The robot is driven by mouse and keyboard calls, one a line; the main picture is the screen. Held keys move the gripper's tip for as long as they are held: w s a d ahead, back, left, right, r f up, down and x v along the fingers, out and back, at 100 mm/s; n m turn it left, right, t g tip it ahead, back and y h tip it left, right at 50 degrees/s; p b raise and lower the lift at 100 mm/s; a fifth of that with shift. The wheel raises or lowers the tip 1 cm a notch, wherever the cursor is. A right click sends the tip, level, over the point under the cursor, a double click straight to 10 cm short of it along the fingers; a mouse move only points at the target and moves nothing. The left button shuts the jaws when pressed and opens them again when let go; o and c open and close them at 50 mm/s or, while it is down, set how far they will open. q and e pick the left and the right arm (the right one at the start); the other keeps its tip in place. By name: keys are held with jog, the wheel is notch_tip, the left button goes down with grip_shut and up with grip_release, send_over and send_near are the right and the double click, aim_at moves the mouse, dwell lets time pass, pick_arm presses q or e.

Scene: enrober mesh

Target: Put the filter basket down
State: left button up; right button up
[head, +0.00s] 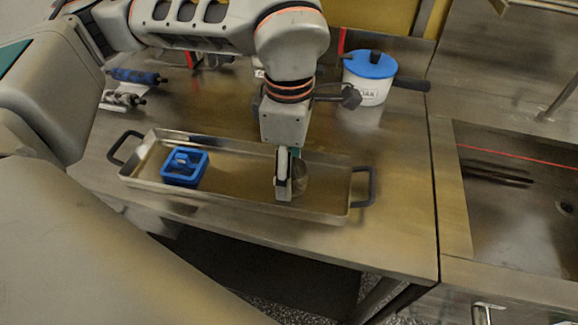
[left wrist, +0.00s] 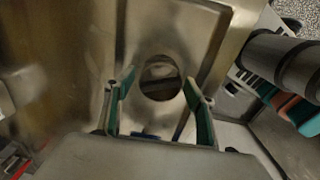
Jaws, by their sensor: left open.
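The filter basket (head: 301,178), a small round metal cup, is in the right part of the long metal tray (head: 235,201). It is partly hidden behind my left gripper (head: 285,188), which points down over the tray. In the left wrist view the basket (left wrist: 161,80) shows as a dark round opening between and slightly beyond the green-padded fingers of my left gripper (left wrist: 158,84). The fingers are spread apart, with visible gaps on both sides of the basket. My right gripper is not in view.
A blue square holder (head: 184,167) sits in the tray's left part. The tray has dark end handles. A white pot with a blue lid (head: 370,68) stands at the back right, beside a sunken sink (head: 520,205). Blue and grey rollers (head: 135,76) lie at the back left.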

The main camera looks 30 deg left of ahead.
pick_arm(q)
notch_tip(320, 180, up, 12)
jog(key=p, duration=0.1)
jog(key=shift+r+p, duration=0.2)
jog(key=shift+p, duration=0.1)
dwell(0.4)
